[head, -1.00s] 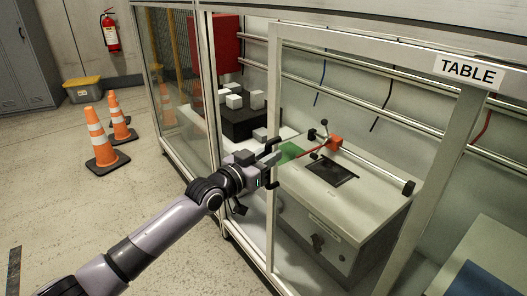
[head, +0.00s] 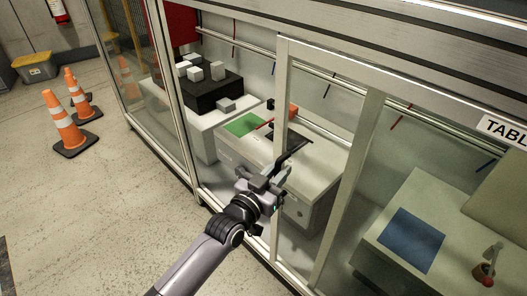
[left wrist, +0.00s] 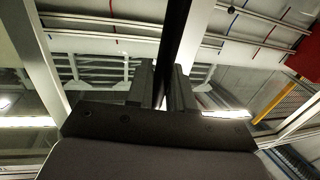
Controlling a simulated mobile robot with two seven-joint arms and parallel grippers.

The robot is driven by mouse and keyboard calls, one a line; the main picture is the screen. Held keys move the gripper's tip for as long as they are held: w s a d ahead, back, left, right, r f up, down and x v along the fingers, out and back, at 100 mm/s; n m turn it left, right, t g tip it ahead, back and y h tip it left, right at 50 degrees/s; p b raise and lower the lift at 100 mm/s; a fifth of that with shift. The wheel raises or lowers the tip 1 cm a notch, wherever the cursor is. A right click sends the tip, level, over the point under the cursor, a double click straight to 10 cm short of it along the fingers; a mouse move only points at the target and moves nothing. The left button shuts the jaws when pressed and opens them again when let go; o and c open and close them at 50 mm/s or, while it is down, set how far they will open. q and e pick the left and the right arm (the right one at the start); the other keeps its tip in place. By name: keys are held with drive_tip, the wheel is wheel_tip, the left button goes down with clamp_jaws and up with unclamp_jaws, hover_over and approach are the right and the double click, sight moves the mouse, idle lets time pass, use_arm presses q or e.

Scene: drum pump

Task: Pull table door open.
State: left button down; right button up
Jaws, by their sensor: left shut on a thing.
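The door labelled TABLE (head: 505,132) is a light metal frame with clear glazing on the front of a long enclosure. Its left upright (head: 281,95) stands well apart from the enclosure post (head: 168,90), with an open gap between. A dark door handle (head: 292,153) is on this upright. My left gripper (head: 277,177) is shut on the handle, outside the enclosure. In the left wrist view the dark handle bar (left wrist: 178,35) lies between the two fingers (left wrist: 165,85). My right gripper is not in view.
Inside stand a pale cabinet (head: 245,152) with a green patch (head: 242,124), a black tray (head: 207,92) with white blocks, and a table with a blue mat (head: 411,239). Orange cones (head: 62,125) stand on the floor at left. The floor in front is clear.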

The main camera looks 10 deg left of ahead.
use_arm(q)
drive_tip(key=shift+s+d, duration=0.4)
drive_tip(key=shift+d, duration=0.1)
drive_tip(key=c, duration=1.2)
unclamp_jaws()
drive_tip(key=shift+o, duration=0.2)
drive_tip(key=p+v, duration=0.1)
drive_tip(key=v, duration=0.6)
drive_tip(key=shift+s, duration=0.1)
